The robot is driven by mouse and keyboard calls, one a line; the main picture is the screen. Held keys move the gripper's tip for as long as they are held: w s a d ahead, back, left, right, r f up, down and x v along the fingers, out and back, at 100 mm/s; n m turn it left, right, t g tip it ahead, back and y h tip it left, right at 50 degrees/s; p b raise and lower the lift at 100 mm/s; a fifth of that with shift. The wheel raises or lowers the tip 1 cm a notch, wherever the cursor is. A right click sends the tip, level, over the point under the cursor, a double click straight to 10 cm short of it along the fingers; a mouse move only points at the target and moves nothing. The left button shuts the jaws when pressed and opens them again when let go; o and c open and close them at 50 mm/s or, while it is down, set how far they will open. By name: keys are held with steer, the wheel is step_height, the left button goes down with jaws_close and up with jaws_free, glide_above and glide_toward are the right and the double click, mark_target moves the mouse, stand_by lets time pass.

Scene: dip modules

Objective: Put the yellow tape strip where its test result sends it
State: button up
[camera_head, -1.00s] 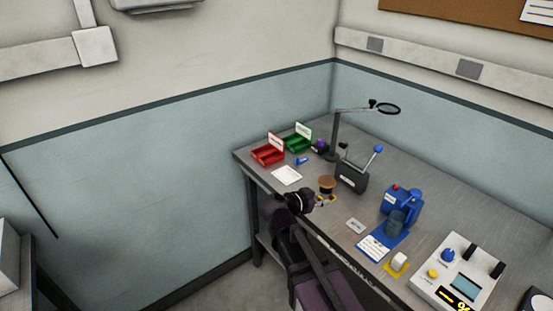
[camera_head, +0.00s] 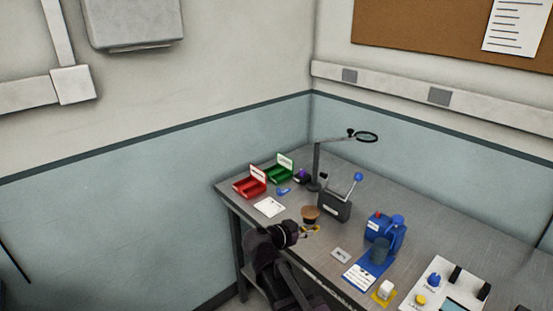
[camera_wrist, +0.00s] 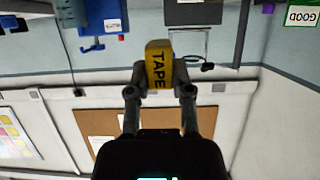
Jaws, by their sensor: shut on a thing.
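My gripper (camera_wrist: 160,88) is shut on the yellow tape strip (camera_wrist: 158,66), which carries the dark word TAPE, in the wrist view. In the head view my gripper (camera_head: 309,232) is over the front part of the bench, just in front of a copper-topped spool, with a bit of yellow (camera_head: 317,229) at its tips. A red bin (camera_head: 250,187) and a green bin (camera_head: 279,173), each with a white label card, stand at the bench's far left. A sign reading GOOD (camera_wrist: 303,16) shows upside down in the wrist view.
The bench (camera_head: 300,262) also holds a magnifier stand (camera_head: 316,168), a dark lever box (camera_head: 334,207), a blue device (camera_head: 385,230) and a white tester panel (camera_head: 433,285). A white card (camera_head: 269,207) lies before the red bin. A small blue item (camera_head: 284,191) lies beside it.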

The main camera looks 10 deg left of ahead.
steer(key=shift+r+p, duration=1.1)
steer(key=shift+r, duration=0.15)
steer(key=shift+f, duration=0.1)
